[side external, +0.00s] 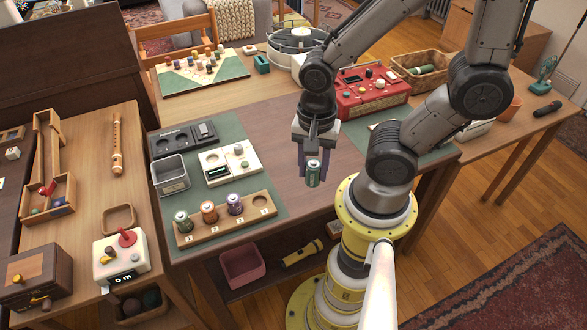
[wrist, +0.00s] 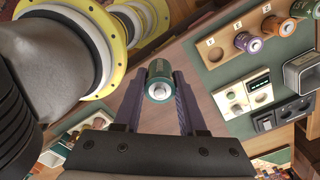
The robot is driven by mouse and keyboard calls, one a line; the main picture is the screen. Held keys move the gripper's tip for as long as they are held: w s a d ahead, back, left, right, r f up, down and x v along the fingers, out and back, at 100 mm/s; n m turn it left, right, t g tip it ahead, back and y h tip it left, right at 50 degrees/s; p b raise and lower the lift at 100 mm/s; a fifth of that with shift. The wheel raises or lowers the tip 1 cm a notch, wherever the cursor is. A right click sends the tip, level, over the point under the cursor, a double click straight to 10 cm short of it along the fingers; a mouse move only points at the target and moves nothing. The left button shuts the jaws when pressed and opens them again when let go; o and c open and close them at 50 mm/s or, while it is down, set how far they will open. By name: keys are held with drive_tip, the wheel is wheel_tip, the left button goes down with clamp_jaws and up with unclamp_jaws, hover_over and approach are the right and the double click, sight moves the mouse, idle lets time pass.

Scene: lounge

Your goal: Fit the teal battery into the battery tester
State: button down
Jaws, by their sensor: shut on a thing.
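My gripper (side external: 311,176) is shut on the teal battery (side external: 313,179), held upright in the air over the brown table, right of the mat. In the wrist view the teal battery (wrist: 160,86) sits between the fingers, its silver end toward the camera. A cream device with a dark display and round wells (side external: 214,159), seemingly the battery tester, lies on the green mat left of my gripper. It also shows in the wrist view (wrist: 230,95). The gripper is well apart from it.
A wooden rack (side external: 222,229) holds green, orange and purple batteries, with one empty hole at its right end. A grey bin (side external: 171,174) and a black device (side external: 182,141) stand beside the cream device. A red case (side external: 369,98) is behind my gripper. The tabletop's middle is clear.

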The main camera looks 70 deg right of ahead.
drive_tip(key=shift+s+r, duration=0.15)
drive_tip(key=shift+s, duration=0.15)
drive_tip(key=shift+r, duration=0.15)
drive_tip(key=w+d+r+n, duration=0.1)
drive_tip(key=w+r, duration=0.2)
drive_tip(key=w, duration=0.7)
drive_tip(key=w+r, duration=0.2)
drive_tip(key=w, duration=0.8)
drive_tip(key=w+d+f, duration=0.2)
drive_tip(key=w, duration=0.3)
drive_tip(key=w+d+f, duration=0.2)
drive_tip(key=w, duration=0.3)
drive_tip(key=shift+m, duration=0.5)
drive_tip(key=shift+w+d+f, duration=0.4)
drive_tip(key=shift+d+f, duration=0.05)
drive_tip(key=shift+f, duration=1.55)
drive_tip(key=shift+w+d+f, duration=0.4)
drive_tip(key=shift+d+f, duration=0.05)
drive_tip(key=shift+f, duration=1.6)
drive_tip(key=shift+w+d+f, duration=0.4)
drive_tip(key=shift+d+f, duration=0.05)
drive_tip(key=shift+f, duration=1.55)
drive_tip(key=shift+f, duration=1)
